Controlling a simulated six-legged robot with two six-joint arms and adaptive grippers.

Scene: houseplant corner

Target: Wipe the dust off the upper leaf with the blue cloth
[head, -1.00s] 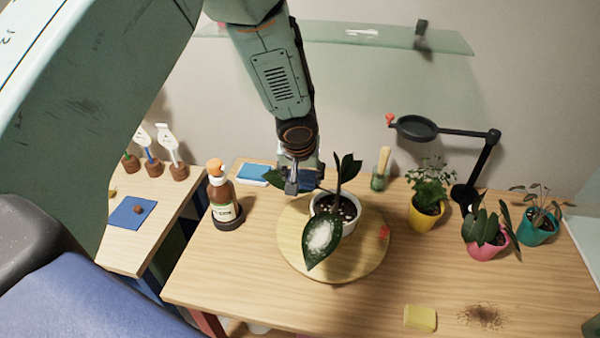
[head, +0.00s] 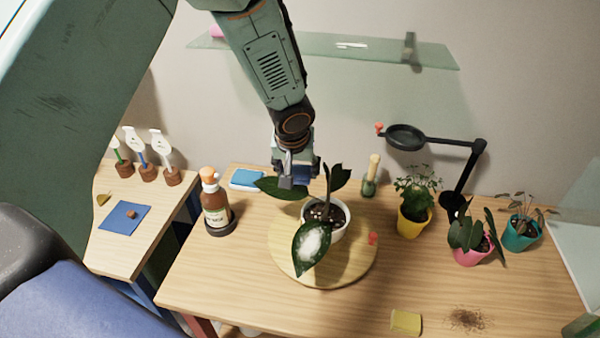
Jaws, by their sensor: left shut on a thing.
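A potted plant in a white pot (head: 341,222) stands on a round wooden board (head: 287,262) on the table. A broad front leaf (head: 301,257) hangs over the pot's rim with a large white dust patch. Another leaf (head: 268,186) reaches left and shows no clear dust; a dark leaf (head: 338,178) stands upright. My left gripper (head: 289,181) points down at the left leaf, beside the stems, shut on dark blue material that looks like the blue cloth (head: 303,172). Whether it touches the leaf I cannot tell. My right gripper is not in view.
A brown bottle (head: 217,207) stands left of the board, near a blue-topped pad (head: 247,179). A black-armed lamp (head: 437,138) and several potted plants stand at right. A yellow sponge (head: 406,322) and spilled soil (head: 466,319) lie in front. A glass shelf (head: 380,52) hangs behind.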

